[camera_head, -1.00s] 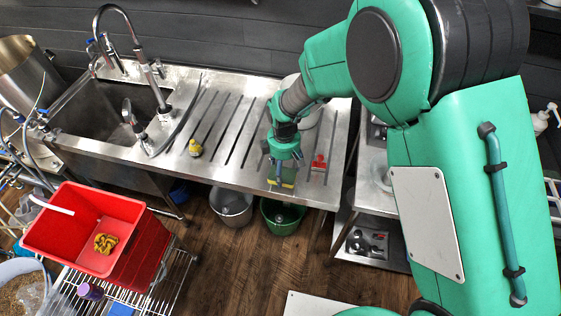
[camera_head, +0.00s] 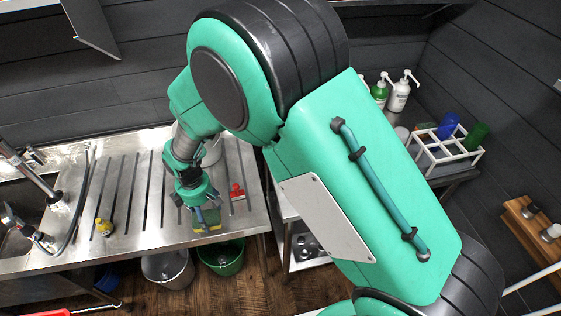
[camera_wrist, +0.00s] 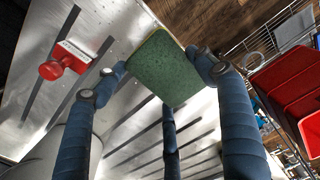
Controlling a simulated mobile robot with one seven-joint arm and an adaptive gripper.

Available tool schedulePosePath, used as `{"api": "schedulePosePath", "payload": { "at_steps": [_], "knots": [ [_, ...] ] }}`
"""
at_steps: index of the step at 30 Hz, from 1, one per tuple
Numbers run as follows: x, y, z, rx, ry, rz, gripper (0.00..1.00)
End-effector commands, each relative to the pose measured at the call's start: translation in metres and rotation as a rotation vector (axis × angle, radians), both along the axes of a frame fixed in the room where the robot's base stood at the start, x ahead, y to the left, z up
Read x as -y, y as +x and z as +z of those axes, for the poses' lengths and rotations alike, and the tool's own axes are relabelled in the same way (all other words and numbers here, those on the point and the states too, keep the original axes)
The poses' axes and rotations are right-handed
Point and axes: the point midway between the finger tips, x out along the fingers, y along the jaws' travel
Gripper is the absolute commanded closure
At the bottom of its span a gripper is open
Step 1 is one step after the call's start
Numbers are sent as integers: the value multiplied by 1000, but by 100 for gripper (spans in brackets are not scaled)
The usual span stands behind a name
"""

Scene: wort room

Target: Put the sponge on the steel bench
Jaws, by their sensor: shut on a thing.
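The sponge (camera_wrist: 165,70), green on the face I see, is between the fingertips of my gripper (camera_wrist: 160,72) in the wrist view. In the head view my gripper (camera_head: 206,220) is over the front edge of the steel bench (camera_head: 150,238), shut on the sponge (camera_head: 208,226), whose yellow side shows low down. The wrist view shows the bench's grooved top (camera_wrist: 100,145) behind the sponge. I cannot tell whether the sponge touches the bench.
A red-handled tool (camera_head: 237,192) lies right of my gripper, and a yellow bottle (camera_head: 104,227) stands to the left. A pale round container (camera_head: 212,150) is behind my arm. A grey bucket (camera_head: 168,268) and a green bucket (camera_head: 222,258) stand under the bench.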

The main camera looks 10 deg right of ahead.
Motion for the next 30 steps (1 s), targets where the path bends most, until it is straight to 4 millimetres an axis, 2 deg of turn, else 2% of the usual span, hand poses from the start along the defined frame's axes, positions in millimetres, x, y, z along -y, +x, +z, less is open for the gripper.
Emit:
{"api": "schedulePosePath", "payload": {
  "at_steps": [6, 11, 14, 24, 30],
  "knots": [
    [0, 0, 4, 1, 0, 0, 39],
    [-1, 1, 24, 3, 2, 0, 39],
    [-1, 2, 47, 5, 3, 0, 39],
    [0, 1, 153, 3, 2, 0, 39],
    [0, 1, 201, 3, 2, 0, 39]
  ]
}}
